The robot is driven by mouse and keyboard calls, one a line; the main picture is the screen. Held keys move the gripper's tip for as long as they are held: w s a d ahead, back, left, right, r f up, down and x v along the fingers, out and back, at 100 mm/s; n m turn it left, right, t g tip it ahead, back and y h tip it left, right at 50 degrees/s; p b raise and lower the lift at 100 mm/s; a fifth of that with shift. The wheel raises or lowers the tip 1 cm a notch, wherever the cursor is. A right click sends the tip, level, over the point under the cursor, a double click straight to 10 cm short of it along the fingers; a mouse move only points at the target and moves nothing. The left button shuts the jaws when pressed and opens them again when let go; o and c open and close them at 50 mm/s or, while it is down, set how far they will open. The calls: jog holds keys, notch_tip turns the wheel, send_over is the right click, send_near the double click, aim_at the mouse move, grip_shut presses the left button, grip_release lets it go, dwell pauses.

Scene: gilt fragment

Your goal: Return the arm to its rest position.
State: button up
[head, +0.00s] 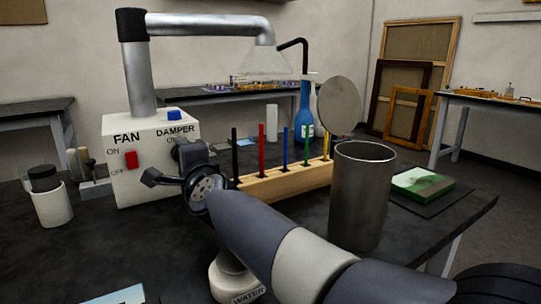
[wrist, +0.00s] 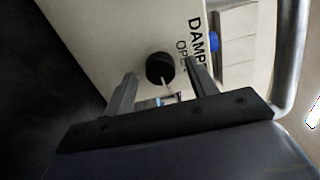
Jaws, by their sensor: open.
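My gripper (head: 168,167) is at the end of my extended grey arm, close to the front of the white fan and damper box (head: 128,188). In the wrist view my gripper (wrist: 160,82) has its two fingers apart with nothing held between them. A round black knob (wrist: 160,67) on the box face shows beyond the gap between the fingers, near the damper lettering. I cannot tell whether a finger touches it. Part of the box front is hidden by the gripper in the head view.
A wooden rack (head: 285,186) with coloured rods stands just behind my arm. A metal cylinder (head: 358,205) stands close beside the arm. A white cup (head: 50,203) is at the left, and a green-white block (head: 423,184) lies at the right. The water-labelled container (head: 238,284) is below my arm.

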jog(key=shift+w+a, duration=0.2)
jog(key=shift+w, duration=0.1)
jog(key=shift+s, duration=0.1)
jog(key=p+v, duration=0.1)
jog(key=v, duration=1)
jog(key=w+a+n+p, duration=0.1)
jog(key=w+n, duration=0.3)
jog(key=n, duration=0.5)
jog(key=w+a+n+p, duration=0.1)
jog(key=w+a+n, duration=0.3)
jog(key=n, duration=0.5)
jog(key=shift+x, duration=0.85)
jog(key=shift+d, duration=0.1)
